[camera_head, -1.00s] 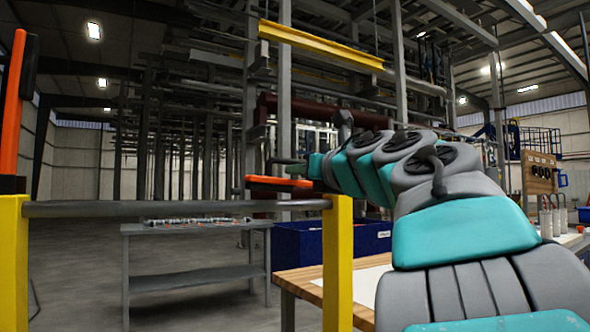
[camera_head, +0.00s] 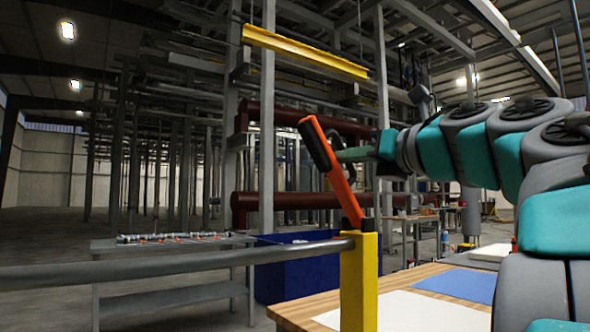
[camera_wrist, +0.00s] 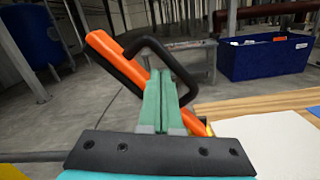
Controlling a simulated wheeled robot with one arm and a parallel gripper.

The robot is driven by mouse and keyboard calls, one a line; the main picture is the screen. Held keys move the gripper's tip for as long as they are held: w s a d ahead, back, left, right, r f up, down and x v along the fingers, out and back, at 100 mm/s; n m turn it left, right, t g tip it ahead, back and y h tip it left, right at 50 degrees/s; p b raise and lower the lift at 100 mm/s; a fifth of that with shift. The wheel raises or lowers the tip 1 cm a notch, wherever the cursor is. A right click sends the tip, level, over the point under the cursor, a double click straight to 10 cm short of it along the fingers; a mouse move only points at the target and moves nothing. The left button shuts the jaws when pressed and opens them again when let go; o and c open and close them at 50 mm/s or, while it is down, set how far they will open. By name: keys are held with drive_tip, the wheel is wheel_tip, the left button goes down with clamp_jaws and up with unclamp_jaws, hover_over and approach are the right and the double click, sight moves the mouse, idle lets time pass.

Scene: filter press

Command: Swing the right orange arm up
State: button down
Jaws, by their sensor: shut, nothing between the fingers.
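The right orange arm (camera_head: 340,185) stands steeply raised from the top of the yellow post (camera_head: 358,285), its upper end leaning left. It also shows in the wrist view (camera_wrist: 105,48), running diagonally behind my fingers. Its black loop handle (camera_head: 317,145) is near the upper end; in the wrist view the handle (camera_wrist: 172,62) arches around the tips of my fingers. My gripper (camera_head: 343,155) is shut and empty, its fingers close against the orange arm from the right. In the wrist view the closed fingers (camera_wrist: 160,90) overlap the arm; I cannot tell exact contact.
A grey horizontal bar (camera_head: 180,263) runs left from the post. A wooden table (camera_head: 300,312) with a white sheet and a blue sheet (camera_head: 460,285) lies at the lower right. Behind are a grey table (camera_head: 165,295) and a blue bin (camera_head: 285,280). Space above the arm looks open.

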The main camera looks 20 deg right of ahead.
drive_tip(key=w+d+r+m, duration=0.1)
drive_tip(key=w+d, duration=0.1)
drive_tip(key=d, duration=0.5)
drive_tip(key=shift+w+d+m+p, duration=0.15)
drive_tip(key=shift+d+m+p, duration=0.1)
drive_tip(key=shift+m+p, duration=0.05)
idle(0.4)
